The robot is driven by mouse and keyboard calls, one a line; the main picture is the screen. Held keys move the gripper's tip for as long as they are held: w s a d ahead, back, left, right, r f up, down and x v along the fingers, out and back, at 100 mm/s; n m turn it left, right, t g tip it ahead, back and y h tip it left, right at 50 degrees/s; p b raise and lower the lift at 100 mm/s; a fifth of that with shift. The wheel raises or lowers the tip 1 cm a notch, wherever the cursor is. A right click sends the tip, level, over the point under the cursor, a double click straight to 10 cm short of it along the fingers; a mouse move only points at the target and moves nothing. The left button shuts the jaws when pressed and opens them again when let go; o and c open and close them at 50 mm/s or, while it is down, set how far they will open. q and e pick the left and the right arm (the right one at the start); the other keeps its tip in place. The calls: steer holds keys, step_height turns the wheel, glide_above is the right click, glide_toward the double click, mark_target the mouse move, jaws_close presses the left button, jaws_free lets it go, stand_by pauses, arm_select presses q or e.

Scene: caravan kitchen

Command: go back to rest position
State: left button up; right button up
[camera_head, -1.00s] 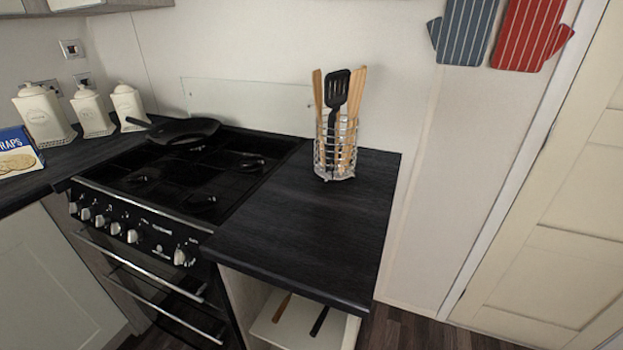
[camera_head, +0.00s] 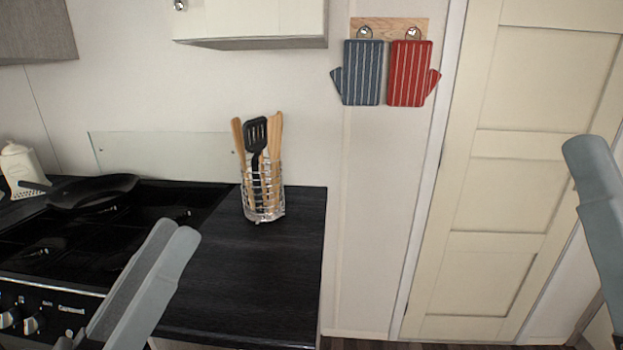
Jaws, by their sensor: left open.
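My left gripper (camera_head: 172,240) reaches up from the bottom left in the head view, in front of the stove and the dark worktop. Its two grey fingers are seen nearly edge-on; it is open, with nothing visible between them. My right gripper (camera_head: 592,178) shows at the right edge in front of the cream door. Its grey fingers overlap in this view, so their gap cannot be judged. Neither gripper appears to touch anything.
A wire utensil holder (camera_head: 263,196) with a black slotted turner and wooden tools stands on the worktop (camera_head: 255,285). A black pan (camera_head: 92,193) sits on the stove (camera_head: 110,235). Blue (camera_head: 362,75) and red (camera_head: 408,75) mitts hang beside the door (camera_head: 500,190).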

arm_select(q)
steer(key=s+a+r+n+t+y, duration=0.1)
steer(key=s+a+r+t+y, duration=0.2)
steer(key=a+r+t+y, duration=0.45)
step_height(320, 180, up, 32)
steer(key=d+g+y+p, duration=0.2)
steer(key=g+p, duration=0.1)
steer(key=p, duration=2.9)
step_height(320, 180, down, 61)
steer(key=b, duration=6.1)
steer(key=shift+a, duration=0.2)
